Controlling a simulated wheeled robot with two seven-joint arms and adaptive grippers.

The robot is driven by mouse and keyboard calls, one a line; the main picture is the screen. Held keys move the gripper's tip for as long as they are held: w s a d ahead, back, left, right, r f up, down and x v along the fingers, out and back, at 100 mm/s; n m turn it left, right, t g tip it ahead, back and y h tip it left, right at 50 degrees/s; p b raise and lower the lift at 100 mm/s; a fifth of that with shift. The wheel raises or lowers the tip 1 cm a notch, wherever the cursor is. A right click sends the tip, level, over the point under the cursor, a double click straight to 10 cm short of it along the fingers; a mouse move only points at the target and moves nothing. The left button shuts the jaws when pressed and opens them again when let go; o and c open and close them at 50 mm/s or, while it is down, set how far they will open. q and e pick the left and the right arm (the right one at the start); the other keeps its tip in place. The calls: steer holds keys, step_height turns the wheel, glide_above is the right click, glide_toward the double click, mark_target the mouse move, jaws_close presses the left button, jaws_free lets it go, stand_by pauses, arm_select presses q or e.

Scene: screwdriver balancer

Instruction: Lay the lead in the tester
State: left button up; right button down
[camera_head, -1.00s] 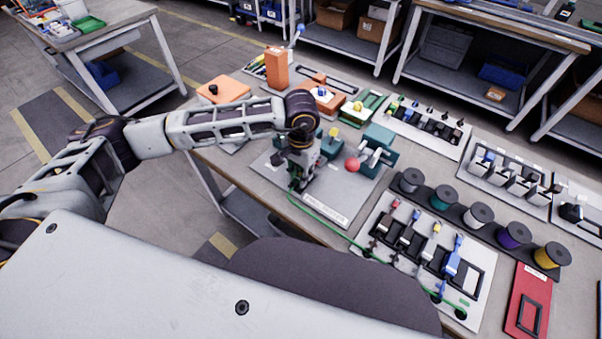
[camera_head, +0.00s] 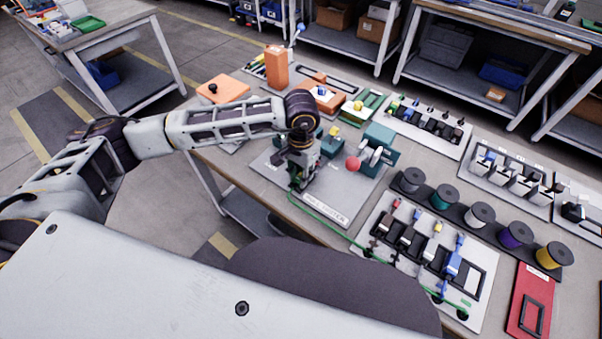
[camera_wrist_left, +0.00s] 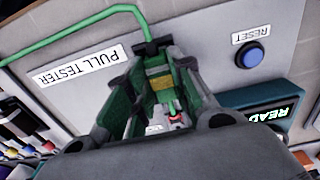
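The pull tester is a grey plate (camera_head: 265,170) with teal blocks (camera_head: 380,137) and a lever with a red ball (camera_head: 352,164). In the left wrist view its plate (camera_wrist_left: 200,30) carries a "PULL TESTER" label, a blue reset button (camera_wrist_left: 250,56) and a lit display (camera_wrist_left: 268,117). The green lead (camera_head: 320,228) runs from my left gripper to the board at the right; it also shows in the left wrist view (camera_wrist_left: 90,20). My left gripper (camera_head: 295,186) is low over the plate's front left part.
A white board (camera_head: 372,222) with several connectors lies right of the tester. Several wire spools (camera_head: 480,215) stand behind it. A red tray (camera_head: 528,300) lies at the far right. An orange block (camera_head: 277,68) stands at the back left.

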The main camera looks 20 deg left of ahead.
arm_select(q)
steer(key=o, duration=0.4)
steer(key=shift+r, duration=0.15)
step_height(320, 180, up, 12)
stand_by(0.8)
